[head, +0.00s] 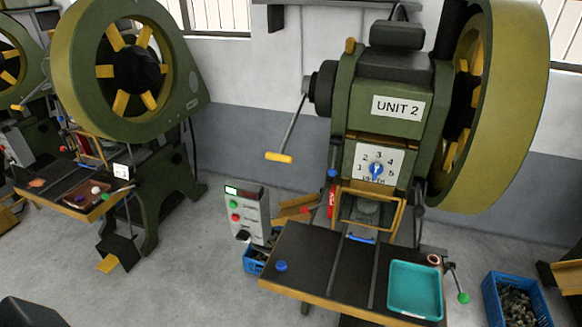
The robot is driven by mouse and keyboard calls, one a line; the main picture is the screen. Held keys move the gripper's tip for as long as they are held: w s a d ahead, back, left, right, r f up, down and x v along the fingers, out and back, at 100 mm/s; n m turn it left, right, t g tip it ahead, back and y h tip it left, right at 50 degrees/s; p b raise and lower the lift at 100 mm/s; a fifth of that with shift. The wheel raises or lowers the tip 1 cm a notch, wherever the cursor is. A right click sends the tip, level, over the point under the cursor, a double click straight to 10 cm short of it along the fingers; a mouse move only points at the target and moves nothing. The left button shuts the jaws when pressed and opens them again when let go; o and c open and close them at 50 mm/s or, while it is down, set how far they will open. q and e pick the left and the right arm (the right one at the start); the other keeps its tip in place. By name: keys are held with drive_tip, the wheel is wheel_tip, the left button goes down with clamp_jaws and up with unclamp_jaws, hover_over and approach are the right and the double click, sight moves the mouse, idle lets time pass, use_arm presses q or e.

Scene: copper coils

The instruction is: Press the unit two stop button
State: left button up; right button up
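The machine labelled UNIT 2 (398,107) stands right of centre in the head view. A grey control box (250,212) stands at the left of its table. The box has a small lit green display (231,190), a green button (234,204), a red button (235,217) below it and a dark knob (243,235) lower down. No lettering on the buttons can be read. No gripper fingers show. A dark rounded shape at the bottom left corner may be part of me; I cannot tell which part.
Unit two's dark table (310,262) carries a teal tray (415,289), a blue knob (281,266) and a copper coil (433,259). Blue crates stand on the floor, one at right (516,301). Another green press (133,70) stands at left. Floor before the control box is clear.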

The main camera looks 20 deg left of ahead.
use_arm(q)
clamp_jaws()
idle(1.3)
use_arm(e)
clamp_jaws()
